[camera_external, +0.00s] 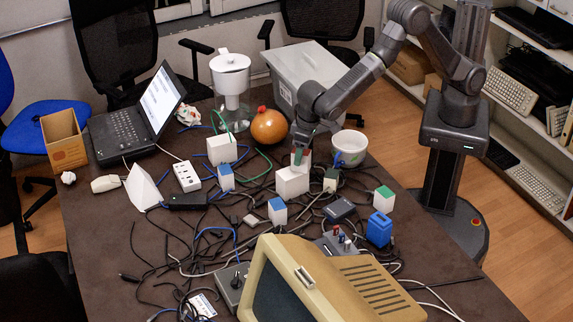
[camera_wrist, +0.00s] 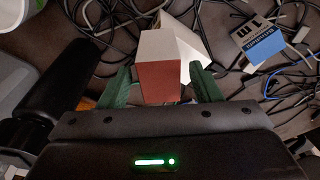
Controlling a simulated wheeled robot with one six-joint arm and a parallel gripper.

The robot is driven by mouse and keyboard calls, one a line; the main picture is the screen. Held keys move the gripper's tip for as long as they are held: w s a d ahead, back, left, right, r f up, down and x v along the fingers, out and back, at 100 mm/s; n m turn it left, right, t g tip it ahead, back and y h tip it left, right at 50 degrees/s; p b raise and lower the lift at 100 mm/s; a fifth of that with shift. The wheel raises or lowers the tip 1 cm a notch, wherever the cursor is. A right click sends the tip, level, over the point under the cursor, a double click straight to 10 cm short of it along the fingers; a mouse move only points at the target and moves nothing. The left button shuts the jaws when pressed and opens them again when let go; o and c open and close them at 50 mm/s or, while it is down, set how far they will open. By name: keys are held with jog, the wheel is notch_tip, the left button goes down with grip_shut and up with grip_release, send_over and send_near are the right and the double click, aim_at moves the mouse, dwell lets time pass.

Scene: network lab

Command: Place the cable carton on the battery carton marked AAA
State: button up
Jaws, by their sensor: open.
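My gripper (camera_external: 299,152) points down at the middle of the table, its green fingers open on either side of a small white carton with a red end (camera_wrist: 161,80). In the external view this red-and-white carton (camera_external: 306,158) is partly hidden by the fingers and appears to rest on a larger plain white carton (camera_external: 292,183). In the wrist view a white face (camera_wrist: 196,48) shows behind it. I cannot tell whether the fingers touch it.
Blue-topped cartons (camera_external: 278,211) (camera_external: 226,178), a green-topped carton (camera_external: 384,199) and a dark-green-topped one (camera_external: 330,180) stand nearby. A white bowl (camera_external: 349,147), orange round vase (camera_external: 269,127) and grey bin (camera_external: 307,66) are close behind. Loose cables (camera_external: 190,250) cover much of the table.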

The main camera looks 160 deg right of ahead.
aim_at(306, 152)
jog(key=r, duration=0.2)
jog(key=a+r, duration=0.1)
jog(key=r, duration=0.2)
jog(key=r+b, duration=0.1)
jog(key=r, duration=0.2)
jog(key=shift+a+r, duration=0.15)
jog(key=shift+r, duration=0.1)
